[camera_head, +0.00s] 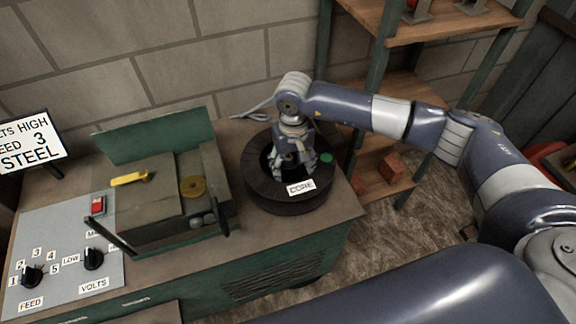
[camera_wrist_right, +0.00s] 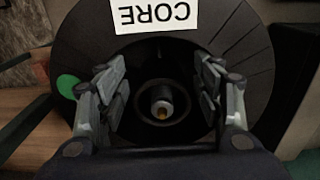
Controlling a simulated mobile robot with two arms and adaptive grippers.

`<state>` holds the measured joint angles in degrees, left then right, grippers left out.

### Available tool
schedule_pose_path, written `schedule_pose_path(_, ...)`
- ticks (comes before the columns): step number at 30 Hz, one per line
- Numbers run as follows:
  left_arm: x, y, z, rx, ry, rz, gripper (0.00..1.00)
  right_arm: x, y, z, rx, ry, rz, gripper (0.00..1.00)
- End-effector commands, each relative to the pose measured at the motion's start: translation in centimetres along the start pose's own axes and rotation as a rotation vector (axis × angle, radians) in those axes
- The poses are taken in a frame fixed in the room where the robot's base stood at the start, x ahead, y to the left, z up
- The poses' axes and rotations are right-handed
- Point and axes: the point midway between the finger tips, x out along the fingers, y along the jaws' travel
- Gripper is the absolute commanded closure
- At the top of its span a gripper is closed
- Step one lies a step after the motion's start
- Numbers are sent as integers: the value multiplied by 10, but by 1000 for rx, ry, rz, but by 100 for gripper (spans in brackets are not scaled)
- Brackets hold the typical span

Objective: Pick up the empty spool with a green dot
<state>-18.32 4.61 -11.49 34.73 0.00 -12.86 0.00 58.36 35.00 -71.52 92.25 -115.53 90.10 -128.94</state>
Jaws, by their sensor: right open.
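The black spool (camera_head: 258,185) lies flat on the green machine bench, with a white CORE label (camera_head: 300,187) and a green dot (camera_head: 327,157) on its top. In the right wrist view the spool (camera_wrist_right: 250,70) fills the picture, with the green dot (camera_wrist_right: 68,86) at left. My right gripper (camera_head: 291,168) points down over the spool's central opening. In the wrist view its fingers (camera_wrist_right: 160,92) are open and apart, either side of a small grey post with a brass-coloured tip (camera_wrist_right: 162,102). I cannot tell how deep the fingertips reach. My left gripper is not in view.
Left of the spool stands a boxy machine (camera_head: 150,205) with a raised green plate (camera_head: 155,135) and black handles. A grey panel with dials (camera_head: 65,250) and a STEEL sign (camera_head: 28,142) are further left. A shelf rack (camera_head: 385,180) stands behind at right.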

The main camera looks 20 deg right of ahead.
Motion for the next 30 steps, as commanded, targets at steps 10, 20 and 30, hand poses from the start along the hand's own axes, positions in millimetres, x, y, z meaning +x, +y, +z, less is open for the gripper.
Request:
schedule_pose_path(10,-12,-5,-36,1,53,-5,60,46,0,1,1,-3,-1,39)
schedule_pose_path(20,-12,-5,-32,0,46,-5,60,52,0,0,0,0,-1,46)
schedule_pose_path(30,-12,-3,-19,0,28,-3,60,50,0,-1,1,3,-2,82)
